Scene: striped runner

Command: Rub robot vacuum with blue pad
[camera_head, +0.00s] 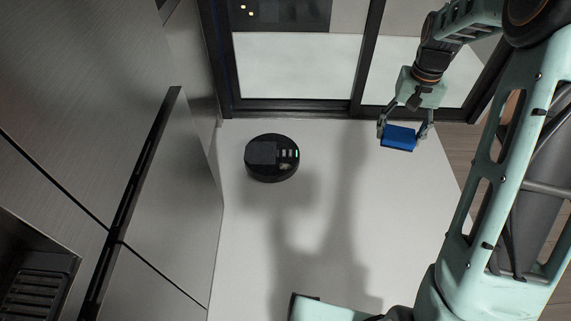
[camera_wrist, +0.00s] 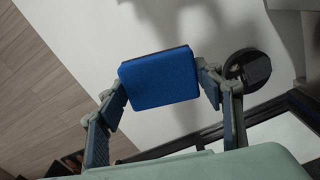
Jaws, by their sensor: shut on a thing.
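The robot vacuum (camera_head: 272,157) is a round black disc with a small green light, lying flat on the pale surface left of centre in the head view. It also shows at the right in the wrist view (camera_wrist: 248,68), partly behind a gripper finger. The blue pad (camera_head: 398,138) is a small block held between my gripper's (camera_head: 404,132) two fingers. The pad shows large in the wrist view (camera_wrist: 159,78), and my gripper (camera_wrist: 160,85) is shut on its sides. The pad and gripper are to the right of the vacuum, apart from it and seemingly above the surface.
Metal cabinet fronts with a dark handle (camera_head: 130,190) stand at the left. A dark-framed glass door (camera_head: 295,104) bounds the back. Wood flooring (camera_wrist: 50,85) lies beside the pale surface (camera_head: 325,230). The pale surface between pad and vacuum looks clear.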

